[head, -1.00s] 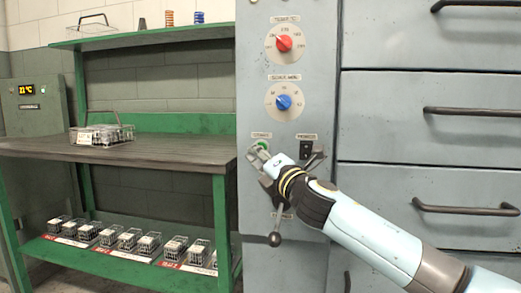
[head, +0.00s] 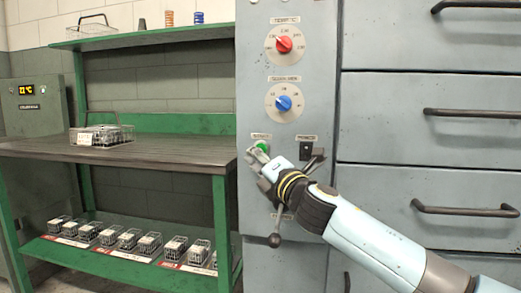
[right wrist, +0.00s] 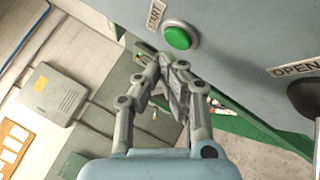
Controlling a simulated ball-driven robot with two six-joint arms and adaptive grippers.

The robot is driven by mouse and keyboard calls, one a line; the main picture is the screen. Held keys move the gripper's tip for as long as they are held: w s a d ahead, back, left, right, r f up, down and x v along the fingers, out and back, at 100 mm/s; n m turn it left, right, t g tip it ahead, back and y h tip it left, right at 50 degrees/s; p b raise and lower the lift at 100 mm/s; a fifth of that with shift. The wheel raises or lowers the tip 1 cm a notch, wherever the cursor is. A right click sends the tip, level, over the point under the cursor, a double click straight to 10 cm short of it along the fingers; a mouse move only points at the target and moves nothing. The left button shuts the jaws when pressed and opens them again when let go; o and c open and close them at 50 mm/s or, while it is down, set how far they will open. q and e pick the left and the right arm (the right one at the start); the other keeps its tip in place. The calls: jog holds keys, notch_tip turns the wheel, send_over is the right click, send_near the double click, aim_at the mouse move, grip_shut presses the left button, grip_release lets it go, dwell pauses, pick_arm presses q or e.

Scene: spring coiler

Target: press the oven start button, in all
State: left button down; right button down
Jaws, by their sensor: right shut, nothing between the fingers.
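The green start button (head: 262,146) sits on the grey oven control panel (head: 250,205), under the blue dial. In the right wrist view the round green button (right wrist: 178,38) stands out from the panel beside a START label (right wrist: 155,14). My right gripper (head: 257,160) is shut and empty, with its fingertips just below the button in the head view. In the right wrist view its closed fingers (right wrist: 166,64) are close to the button; I cannot tell whether they touch it. My left gripper is not in view.
A red dial (head: 284,44) and a blue dial (head: 284,103) sit above the button. A black switch (head: 306,153) is to its right, and a lever knob (head: 274,240) below. Drawers with handles (head: 465,210) fill the right. A green bench (head: 222,230) holds a wire basket (head: 103,136).

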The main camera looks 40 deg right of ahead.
jog(key=shift+a, duration=0.1)
jog(key=shift+s+a+p, duration=0.6)
jog(key=shift+s+a, duration=1)
jog(key=shift+a, duration=0.2)
